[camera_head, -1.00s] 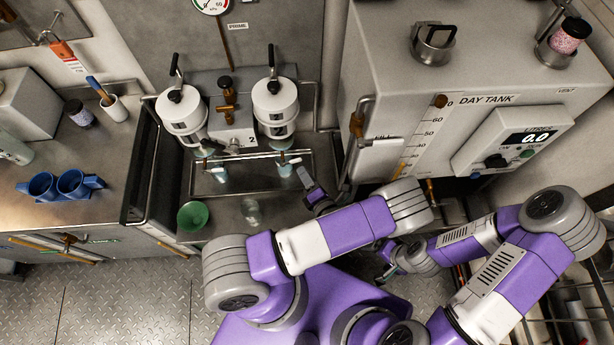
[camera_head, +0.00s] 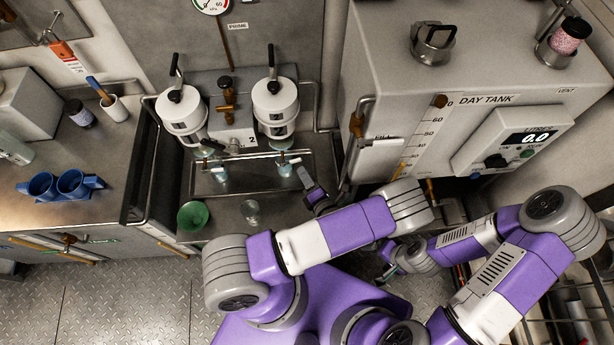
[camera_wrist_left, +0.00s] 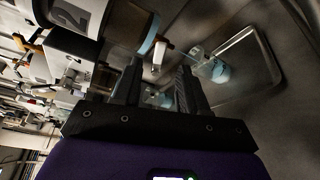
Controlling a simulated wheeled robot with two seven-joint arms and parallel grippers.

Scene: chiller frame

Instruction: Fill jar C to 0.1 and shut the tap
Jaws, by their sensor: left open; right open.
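My left gripper (camera_head: 306,180) is open at the right end of the drip tray (camera_head: 325,165), beside the right filter housing (camera_head: 276,103). In the left wrist view its open fingers (camera_wrist_left: 159,70) point towards a tap with a white lever (camera_wrist_left: 163,46) and a light blue band; contact cannot be told. A jar with light blue contents (camera_head: 285,169) stands under the right outlet, another (camera_head: 220,173) under the left. A clear glass jar (camera_head: 251,211) stands in front of the tray. No jar letters are readable. My right gripper (camera_head: 388,270) is open, low and away from the jars.
A green bowl (camera_head: 192,216) stands left of the clear jar. Blue cups (camera_head: 72,184) are on the left bench. The day tank (camera_head: 480,120), its display reading 0.0, bounds the right. The left filter housing (camera_head: 182,112) is beside the valve block (camera_head: 232,132).

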